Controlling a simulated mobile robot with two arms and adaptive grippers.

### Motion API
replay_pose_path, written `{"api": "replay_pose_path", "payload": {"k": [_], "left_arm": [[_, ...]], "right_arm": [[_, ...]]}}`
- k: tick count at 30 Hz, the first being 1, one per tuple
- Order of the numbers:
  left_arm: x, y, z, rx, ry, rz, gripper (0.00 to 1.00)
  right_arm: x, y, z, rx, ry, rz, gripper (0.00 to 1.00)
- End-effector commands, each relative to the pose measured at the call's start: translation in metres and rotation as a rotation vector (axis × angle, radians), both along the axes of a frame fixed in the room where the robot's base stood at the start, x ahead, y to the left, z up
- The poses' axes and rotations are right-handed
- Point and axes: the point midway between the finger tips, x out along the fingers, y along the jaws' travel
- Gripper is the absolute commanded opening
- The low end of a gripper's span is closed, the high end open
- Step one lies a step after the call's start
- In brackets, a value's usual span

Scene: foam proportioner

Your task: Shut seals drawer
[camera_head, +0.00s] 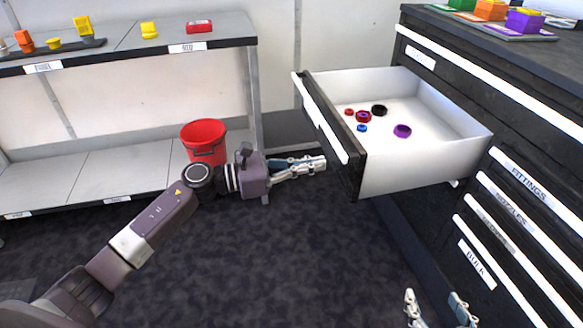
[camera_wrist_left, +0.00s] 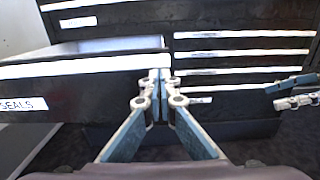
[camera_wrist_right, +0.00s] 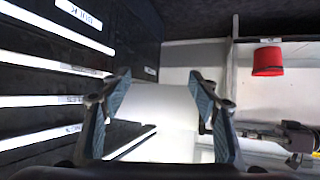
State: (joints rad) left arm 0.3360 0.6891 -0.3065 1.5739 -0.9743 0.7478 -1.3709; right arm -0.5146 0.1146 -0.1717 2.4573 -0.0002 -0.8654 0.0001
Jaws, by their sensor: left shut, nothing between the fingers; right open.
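The seals drawer (camera_head: 425,155) stands pulled out of the dark cabinet in the head view. Its white inside holds several small rings, among them a purple ring (camera_head: 402,131) and a black ring (camera_head: 379,110). Its dark front with a white handle strip (camera_head: 322,118) faces left, and its SEALS label (camera_wrist_left: 22,104) shows in the left wrist view. My left gripper (camera_head: 322,163) is shut and empty, its fingertips close to the drawer front; I cannot tell whether they touch it. My right gripper (camera_head: 436,300) is open and empty, low in front of the cabinet.
The cabinet (camera_head: 440,235) has closed drawers below, labelled fittings and nozzles among others. Coloured parts, including a purple block (camera_head: 525,21), stand on its top. A shelf (camera_head: 120,160) with a red bucket (camera_head: 204,141) is at the left. The dark floor between is clear.

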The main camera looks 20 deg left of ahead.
Motion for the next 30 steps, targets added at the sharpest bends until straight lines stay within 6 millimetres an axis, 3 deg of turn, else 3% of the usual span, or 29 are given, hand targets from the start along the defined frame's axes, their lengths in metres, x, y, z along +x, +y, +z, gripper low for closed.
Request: {"api": "replay_pose_path", "payload": {"k": [7,26,30], "left_arm": [[0.017,-0.025,0.0,-0.002,0.001,0.0,0.0],[0.023,-0.033,-0.001,-0.001,0.0,0.0,0.0],[0.029,-0.043,0.0,-0.003,-0.001,0.0,0.0]], "right_arm": [[0.003,0.002,0.004,0.007,-0.027,0.002,0.56],[0.006,0.003,0.007,0.012,-0.045,0.004,0.56],[0.017,0.007,0.026,0.03,-0.126,0.008,0.56]]}}
